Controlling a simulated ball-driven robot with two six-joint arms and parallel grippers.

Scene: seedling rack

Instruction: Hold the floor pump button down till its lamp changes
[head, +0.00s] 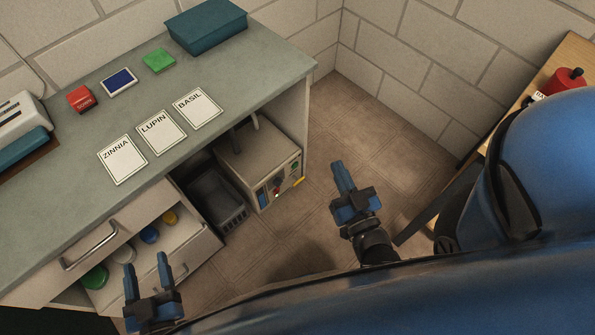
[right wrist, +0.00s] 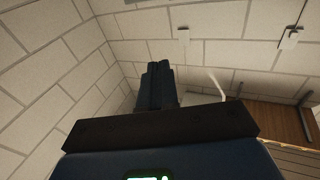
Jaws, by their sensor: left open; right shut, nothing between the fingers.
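The floor pump (head: 258,158) is a beige box on the floor, under the right end of the bench. Its front panel faces the lower right, with a blue strip, a small green spot (head: 294,167), a red spot and a yellow piece (head: 299,182) at its corner. Which of these is the button or the lamp is too small to tell. My right gripper (head: 341,170) is shut and empty, to the right of the pump and apart from it. Its closed fingers also show in the right wrist view (right wrist: 157,75). My left gripper (head: 147,266) is open and empty before the drawer.
The grey-green bench (head: 240,88) carries ZINNIA, LUPIN and BASIL cards and a teal box (head: 206,26). An open drawer (head: 195,232) holds coloured round items. A dark crate (head: 214,199) stands left of the pump. Floor (head: 365,130) between pump and right-hand table is clear.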

